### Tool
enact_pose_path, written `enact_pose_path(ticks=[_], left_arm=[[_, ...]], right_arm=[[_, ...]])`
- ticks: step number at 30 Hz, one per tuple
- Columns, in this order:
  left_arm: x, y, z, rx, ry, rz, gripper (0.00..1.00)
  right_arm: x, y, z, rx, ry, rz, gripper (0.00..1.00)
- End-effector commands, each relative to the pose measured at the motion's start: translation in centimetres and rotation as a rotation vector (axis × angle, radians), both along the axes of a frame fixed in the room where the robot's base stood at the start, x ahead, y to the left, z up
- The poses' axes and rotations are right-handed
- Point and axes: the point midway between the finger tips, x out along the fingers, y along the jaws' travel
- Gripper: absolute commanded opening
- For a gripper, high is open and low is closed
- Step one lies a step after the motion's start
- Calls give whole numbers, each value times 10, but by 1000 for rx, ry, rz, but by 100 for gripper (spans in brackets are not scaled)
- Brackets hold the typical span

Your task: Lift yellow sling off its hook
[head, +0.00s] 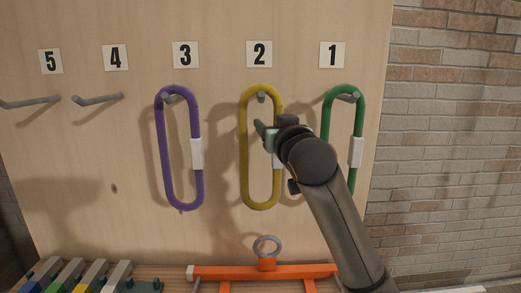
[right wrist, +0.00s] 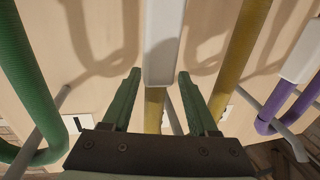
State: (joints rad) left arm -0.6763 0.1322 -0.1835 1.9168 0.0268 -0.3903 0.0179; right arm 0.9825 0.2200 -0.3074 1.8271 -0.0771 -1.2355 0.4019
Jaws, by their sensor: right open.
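The yellow sling (head: 243,150) hangs as a long upright loop on the hook (head: 261,97) under sign 2. My right gripper (head: 260,132) is in front of its right strand and hides part of it. In the right wrist view the open right gripper (right wrist: 160,76) has its two green fingers on either side of the sling's white sleeve (right wrist: 163,40) and yellow strand (right wrist: 154,108). The fingers look apart from it; I cannot tell the depth exactly. The other strand of the yellow sling (right wrist: 236,60) is to the right there. My left gripper is not in view.
A purple sling (head: 161,150) hangs on hook 3, and a green sling (head: 326,120) hangs on hook 1, close beside my right arm. Hooks 4 (head: 97,99) and 5 (head: 30,102) are bare. An orange frame with a ring (head: 265,271) stands below.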

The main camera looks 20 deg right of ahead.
Motion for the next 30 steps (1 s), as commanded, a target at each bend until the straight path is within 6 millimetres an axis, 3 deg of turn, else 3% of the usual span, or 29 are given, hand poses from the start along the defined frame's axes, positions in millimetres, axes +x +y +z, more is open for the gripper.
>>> enact_pose_path(ticks=[10,25,30], left_arm=[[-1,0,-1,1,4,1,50],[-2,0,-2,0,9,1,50],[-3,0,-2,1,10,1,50]], right_arm=[[6,-1,0,1,0,0,58],[6,-1,0,1,0,0,2],[6,-1,-1,1,0,0,0]])
